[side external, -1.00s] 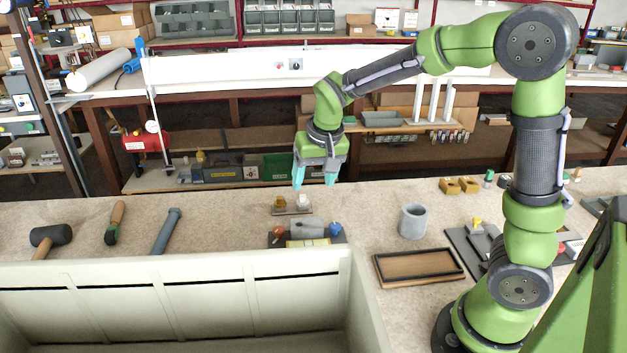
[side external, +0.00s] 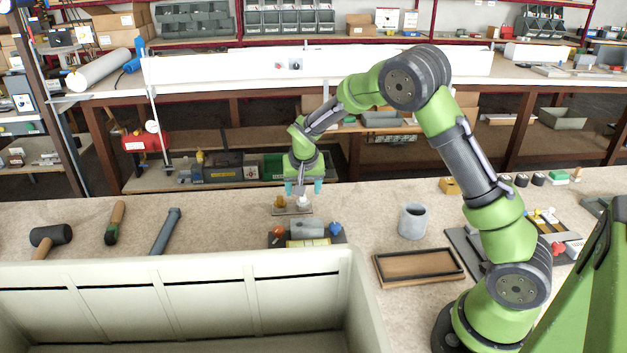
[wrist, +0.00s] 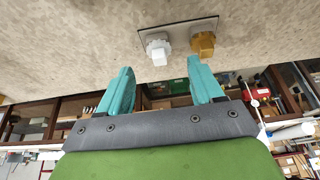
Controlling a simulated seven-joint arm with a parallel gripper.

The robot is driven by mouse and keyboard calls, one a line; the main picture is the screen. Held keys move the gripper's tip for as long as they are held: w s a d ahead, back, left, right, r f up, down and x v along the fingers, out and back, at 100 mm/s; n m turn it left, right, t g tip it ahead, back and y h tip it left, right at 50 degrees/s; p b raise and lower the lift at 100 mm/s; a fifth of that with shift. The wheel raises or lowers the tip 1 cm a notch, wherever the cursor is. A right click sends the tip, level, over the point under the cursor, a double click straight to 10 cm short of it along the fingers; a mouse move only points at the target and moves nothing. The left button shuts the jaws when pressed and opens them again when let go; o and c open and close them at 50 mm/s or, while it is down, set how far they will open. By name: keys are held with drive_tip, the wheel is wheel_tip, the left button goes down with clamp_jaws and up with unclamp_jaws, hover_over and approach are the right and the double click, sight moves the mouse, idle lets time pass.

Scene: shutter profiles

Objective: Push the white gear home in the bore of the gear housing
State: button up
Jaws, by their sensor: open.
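The white gear (side external: 303,201) stands on a small grey plate (side external: 292,211) beside a gold-brown piece (side external: 280,202). In the wrist view the white gear (wrist: 158,48) shows beyond the fingertips, left of the gold-brown piece (wrist: 202,44). My gripper (side external: 303,189) is open and empty, its teal fingers spread just above and around the white gear's position in the side view. It also shows in the wrist view (wrist: 161,68). A grey rounded block (side external: 307,227) on a dark base lies nearer the camera; I cannot tell whether it is the gear housing. No bore is visible.
Orange and blue parts and a yellow block (side external: 307,243) surround the grey block. A grey cup (side external: 412,222) and wooden tray (side external: 419,267) stand to the right. A large pale bin (side external: 180,290) fills the front; a mallet (side external: 51,236) lies left. Bench between is clear.

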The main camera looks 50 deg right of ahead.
sight(303, 202)
drive_tip(key=x, duration=0.5)
drive_tip(key=shift+w+d+f, duration=0.15)
drive_tip(key=shift+d+f, duration=0.05)
drive_tip(key=shift+f, duration=0.05)
drive_tip(key=c, duration=1.1)
